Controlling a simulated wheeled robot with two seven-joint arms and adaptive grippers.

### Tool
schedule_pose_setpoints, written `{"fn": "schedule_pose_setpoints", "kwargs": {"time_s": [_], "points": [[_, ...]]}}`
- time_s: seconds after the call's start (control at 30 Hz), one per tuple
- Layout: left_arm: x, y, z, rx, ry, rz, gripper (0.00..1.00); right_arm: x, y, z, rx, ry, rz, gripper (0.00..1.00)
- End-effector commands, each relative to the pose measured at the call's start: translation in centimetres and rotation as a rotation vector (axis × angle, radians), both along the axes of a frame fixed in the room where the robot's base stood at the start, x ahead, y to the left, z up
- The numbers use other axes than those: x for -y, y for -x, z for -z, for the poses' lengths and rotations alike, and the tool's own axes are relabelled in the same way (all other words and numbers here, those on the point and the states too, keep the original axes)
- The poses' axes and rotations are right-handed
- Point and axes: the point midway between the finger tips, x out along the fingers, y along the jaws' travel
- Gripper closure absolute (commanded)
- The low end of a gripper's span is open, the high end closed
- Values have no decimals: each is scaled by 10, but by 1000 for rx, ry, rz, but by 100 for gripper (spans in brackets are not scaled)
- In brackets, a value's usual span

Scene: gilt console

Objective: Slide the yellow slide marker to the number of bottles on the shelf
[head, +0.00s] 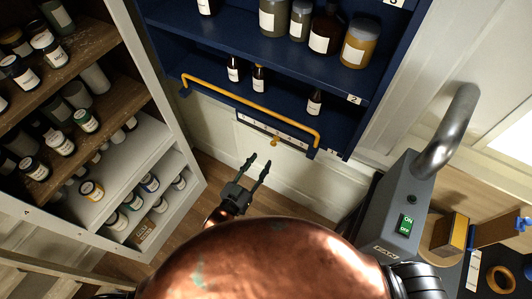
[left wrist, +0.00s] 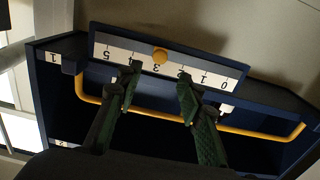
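In the left wrist view the marker (left wrist: 160,56) sits beside the 3; the strip (left wrist: 118,48) appears upside down, with 5 at left and 0 at right. Three dark bottles with white labels stand on the bottom shelf: two at left (head: 259,79) and one at right (head: 314,103). My left gripper (head: 258,163) is open and empty, its fingers pointing toward the strip, apart from the marker. My right gripper is not in view.
A yellow rail (head: 235,97) runs along the bottom shelf's front, near the strip. Several jars stand on the shelf above. A rack (head: 145,127) with several jars is at left. A grey machine (head: 388,205) with a green switch is at right.

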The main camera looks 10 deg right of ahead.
Motion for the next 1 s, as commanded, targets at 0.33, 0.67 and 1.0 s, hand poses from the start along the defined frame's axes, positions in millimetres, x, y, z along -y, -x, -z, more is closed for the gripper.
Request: {"fn": "schedule_pose_setpoints", "kwargs": {"time_s": [0.33, 0.67, 1.0], "points": [[-24, 34, 0, 0, 0, 0, 65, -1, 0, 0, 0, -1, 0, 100], [-25, 35, 0, 0, 0, 0, 65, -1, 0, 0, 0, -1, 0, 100], [-26, 33, 8, -9, -8, -4, 65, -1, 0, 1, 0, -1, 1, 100]]}}
